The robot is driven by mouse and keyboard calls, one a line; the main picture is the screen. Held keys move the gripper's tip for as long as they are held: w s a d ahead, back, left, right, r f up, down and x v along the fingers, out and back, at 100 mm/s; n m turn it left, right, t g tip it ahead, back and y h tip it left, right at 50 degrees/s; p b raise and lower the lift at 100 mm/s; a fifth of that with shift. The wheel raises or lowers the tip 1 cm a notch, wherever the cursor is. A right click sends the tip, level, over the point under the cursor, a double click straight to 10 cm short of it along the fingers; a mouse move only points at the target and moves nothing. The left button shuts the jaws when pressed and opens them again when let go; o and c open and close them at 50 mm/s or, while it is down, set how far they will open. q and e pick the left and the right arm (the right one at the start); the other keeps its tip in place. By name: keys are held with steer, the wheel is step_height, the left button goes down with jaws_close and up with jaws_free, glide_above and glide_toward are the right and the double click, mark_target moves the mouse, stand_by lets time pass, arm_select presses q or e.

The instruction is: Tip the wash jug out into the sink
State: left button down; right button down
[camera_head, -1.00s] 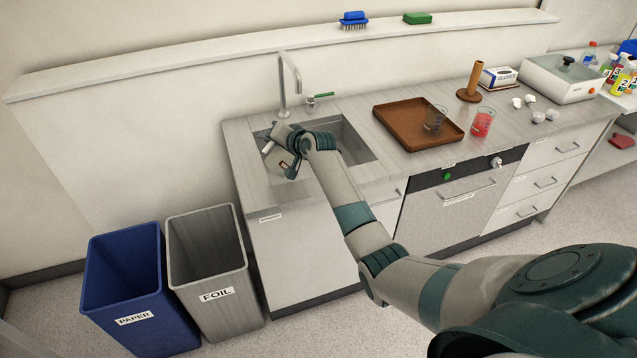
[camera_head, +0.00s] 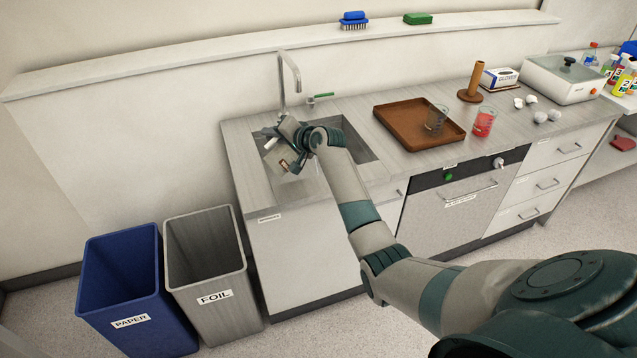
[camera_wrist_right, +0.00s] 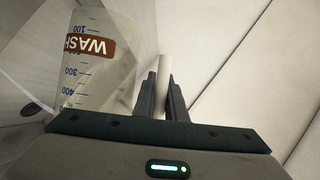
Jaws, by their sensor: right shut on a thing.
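The wash jug (camera_head: 277,159) is a clear, see-through vessel with a brown label and a pale handle. It is over the sink (camera_head: 361,150) and looks tilted in the head view. My right gripper (camera_head: 285,139) is at the left part of the sink, below the tap. In the right wrist view, the fingers (camera_wrist_right: 163,88) are shut on the jug's pale upright handle, with the jug body (camera_wrist_right: 100,62) to their left. Its WASH label and scale read upside down there. I cannot see any liquid leaving it. My left gripper is out of view.
The tap (camera_head: 284,85) stands behind the sink. A brown tray (camera_head: 398,139) with a beaker (camera_head: 435,119) lies right of it, beside a beaker of red liquid (camera_head: 484,122). PAPER (camera_head: 125,290) and FOIL (camera_head: 208,265) bins stand on the floor at left.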

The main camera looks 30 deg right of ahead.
steer(key=shift+d+m+y+b, duration=0.6)
steer(key=shift+d+m+b, duration=0.15)
steer(key=shift+b, duration=0.65)
stand_by(0.5)
steer(key=shift+s+d+f+m+t+y+b, duration=0.15)
steer(key=shift+d+f+b, duration=0.1)
steer(key=shift+d+b, duration=0.3)
steer(key=shift+w+d+f+m+t+y+b, duration=0.15)
steer(key=shift+d+f+b, duration=0.15)
steer(key=shift+d+b, duration=0.2)
steer(key=shift+s+d+f+m+t+b, duration=0.15)
steer(key=shift+d+f+b, duration=0.1)
steer(key=shift+d+b, duration=0.25)
stand_by(0.3)
steer(key=shift+d+f+m+b, duration=0.15)
steer(key=shift+d+m+b, duration=0.25)
steer(key=shift+d, duration=0.2)
stand_by(0.3)
steer(key=a+r+n+p, duration=0.1)
steer(key=a+p, duration=0.1)
steer(key=a+r+n+h+p, duration=0.1)
steer(key=a+p, duration=0.1)
steer(key=p, duration=0.1)
steer(key=a+r+n+g+p, duration=0.1)
steer(key=a+p, duration=0.1)
steer(key=shift+a+f+n+h+p, duration=0.2)
steer(key=shift+n+h+p, duration=0.1)
steer(key=shift+h+p, duration=0.25)
steer(key=shift+d+f, duration=0.15)
steer(key=shift+f, duration=0.2)
